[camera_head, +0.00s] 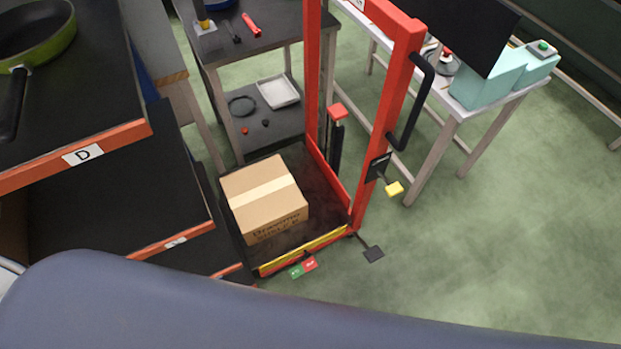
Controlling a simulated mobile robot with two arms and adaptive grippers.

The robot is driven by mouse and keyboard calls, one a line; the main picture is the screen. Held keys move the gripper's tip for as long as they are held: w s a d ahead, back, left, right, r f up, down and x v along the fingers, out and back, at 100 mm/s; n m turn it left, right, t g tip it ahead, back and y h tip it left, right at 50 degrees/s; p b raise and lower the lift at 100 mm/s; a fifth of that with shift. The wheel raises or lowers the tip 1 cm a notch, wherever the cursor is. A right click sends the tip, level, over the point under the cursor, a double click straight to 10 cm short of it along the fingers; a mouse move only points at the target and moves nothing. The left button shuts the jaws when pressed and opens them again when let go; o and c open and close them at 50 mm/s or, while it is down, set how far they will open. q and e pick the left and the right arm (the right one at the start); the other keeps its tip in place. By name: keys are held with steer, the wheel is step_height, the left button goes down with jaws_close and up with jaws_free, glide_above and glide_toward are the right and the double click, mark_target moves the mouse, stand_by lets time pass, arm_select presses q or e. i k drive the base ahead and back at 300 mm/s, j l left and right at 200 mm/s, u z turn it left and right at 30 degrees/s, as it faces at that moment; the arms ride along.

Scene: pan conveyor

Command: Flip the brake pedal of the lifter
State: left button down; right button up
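The lifter (393,85) is a red upright frame with a black handle (415,100) and a low dark platform (328,205) with a yellow front edge. A small pedal, part green and part red (303,268), sits low at the platform's front edge; it looks like the brake pedal, with small lettering I cannot read. A closed cardboard box (265,199) rests on the platform. Neither of my grippers is in view.
A dark shelf (90,100) marked D, with a green pan (38,35), stands at the left. A dark worktable (262,37) and a pale table (448,128) stand behind the lifter. Green floor (500,240) is clear at the right. My own body fills the bottom.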

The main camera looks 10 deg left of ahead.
mark_target(307, 266)
steer(key=k+u, duration=0.15)
steer(key=k, duration=0.4)
steer(key=k+j+u, duration=0.1)
steer(key=k, duration=0.45)
